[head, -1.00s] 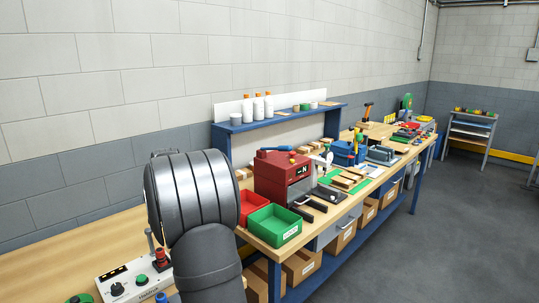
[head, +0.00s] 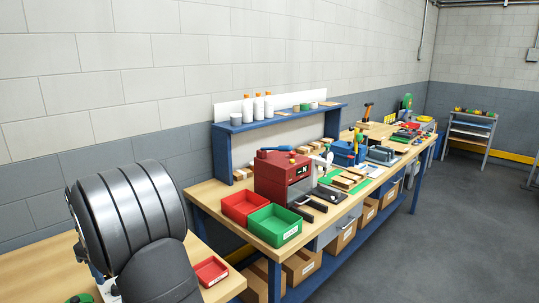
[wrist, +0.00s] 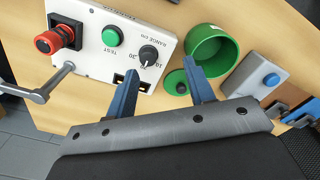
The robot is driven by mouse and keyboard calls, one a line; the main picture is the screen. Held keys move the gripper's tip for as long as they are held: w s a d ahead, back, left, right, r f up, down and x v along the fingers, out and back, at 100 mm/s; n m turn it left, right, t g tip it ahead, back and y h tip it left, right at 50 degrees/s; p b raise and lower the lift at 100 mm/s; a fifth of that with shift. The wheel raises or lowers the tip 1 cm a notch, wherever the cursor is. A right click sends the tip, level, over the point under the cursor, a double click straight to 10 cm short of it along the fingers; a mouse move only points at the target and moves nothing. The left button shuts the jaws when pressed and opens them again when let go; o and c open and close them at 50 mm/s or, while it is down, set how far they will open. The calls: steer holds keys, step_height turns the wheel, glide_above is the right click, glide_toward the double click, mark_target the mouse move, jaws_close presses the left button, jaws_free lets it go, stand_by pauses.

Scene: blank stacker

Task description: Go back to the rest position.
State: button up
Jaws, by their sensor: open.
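My gripper (wrist: 162,70) shows in the wrist view with its two blue fingers apart and nothing between them that it holds. It hangs over the near bench, with the fingertips by the lower edge of a white control box (wrist: 110,45). In the head view only my grey arm links show at the lower left; the gripper itself is hidden there.
The control box has a red knob (wrist: 47,42), a green button (wrist: 112,36) and a crank lever. Beside it are a green pot (wrist: 210,50), a green lid (wrist: 176,84) and a grey block (wrist: 258,78). A red tray (head: 211,271) lies near the bench end.

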steer(key=s+a+f, duration=0.5)
steer(key=s+f, duration=0.1)
steer(key=s, duration=0.1)
steer(key=shift+s+a+f, duration=0.15)
steer(key=shift+s+a, duration=0.2)
steer(key=o, duration=1)
steer(key=shift+o, duration=0.6)
steer(key=shift+r, duration=0.25)
step_height(320, 180, up, 12)
steer(key=n, duration=1)
step_height(320, 180, down, 10)
steer(key=shift+d+n, duration=0.3)
steer(key=shift+d, duration=0.05)
